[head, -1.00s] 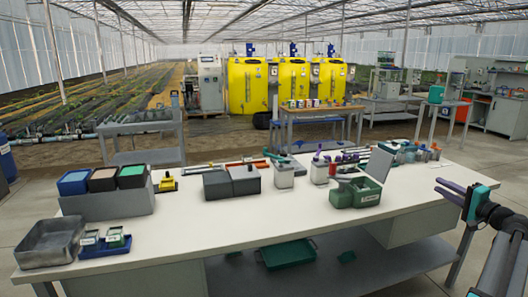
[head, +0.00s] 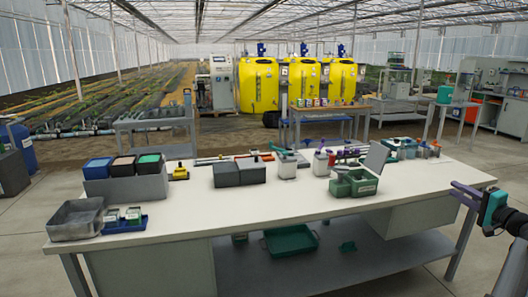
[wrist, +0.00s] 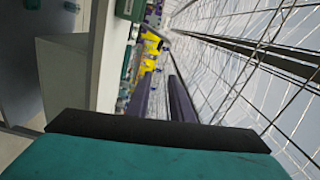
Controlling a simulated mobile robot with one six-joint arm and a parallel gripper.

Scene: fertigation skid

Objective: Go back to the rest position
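My gripper (head: 457,189) is at the right edge of the head view, by the table's right end. It has a teal body and purple fingers. In the wrist view, its two fingers (wrist: 162,95) stand apart with nothing between them, so it is open and empty. The wrist view is turned on its side. It shows the table (wrist: 98,60) at the left and the greenhouse roof at the right. The long white workbench (head: 270,204) lies in front of me in the head view.
A teal crate (head: 290,241) sits on the lower shelf. Floor right of the bench looks clear.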

